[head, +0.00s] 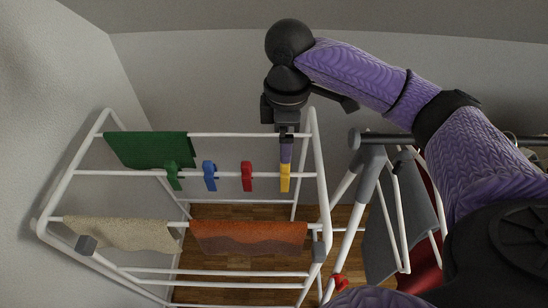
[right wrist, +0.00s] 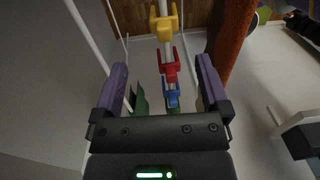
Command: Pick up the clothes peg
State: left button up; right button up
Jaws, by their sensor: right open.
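Several clothes pegs sit in a row on one bar of a white drying rack (head: 322,190): green (head: 174,176), blue (head: 209,176), red (head: 247,176) and yellow (head: 285,178). My right gripper (head: 286,152) is just above the yellow peg in the head view. In the right wrist view its purple fingers are spread apart with nothing gripped. There the yellow peg (right wrist: 164,27) is beyond the fingertips, with the red peg (right wrist: 170,68) and blue peg (right wrist: 171,95) lower between the fingers. My left gripper is out of view.
A green cloth (head: 148,149), a beige cloth (head: 120,233) and an orange cloth (head: 248,238) hang on the rack. A second folded frame with grey fabric (head: 385,235) stands close on the right. Wooden floor shows below; a wall is at left.

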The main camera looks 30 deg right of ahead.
aim_at(285, 171)
jog(key=f, duration=0.1)
jog(key=f+b, duration=0.1)
jog(key=f, duration=0.1)
jog(key=f+b, duration=0.1)
jog(key=f, duration=0.1)
jog(key=shift+s+f, duration=0.15)
jog(key=shift+s, duration=0.25)
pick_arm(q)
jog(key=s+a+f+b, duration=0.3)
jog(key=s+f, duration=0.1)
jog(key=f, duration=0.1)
pick_arm(e)
notch_tip(285, 171, down, 4)
jog(key=shift+s+a+f, duration=0.1)
jog(key=shift+a, duration=0.05)
jog(key=shift+r+p, duration=0.2)
jog(key=shift+p, duration=0.1)
jog(key=c, duration=0.7)
grip_shut()
notch_tip(285, 171, up, 9)
jog(key=p, duration=0.4)
jog(key=shift+r+p, duration=0.2)
jog(key=shift+p, duration=0.1)
jog(key=shift+r, duration=0.3)
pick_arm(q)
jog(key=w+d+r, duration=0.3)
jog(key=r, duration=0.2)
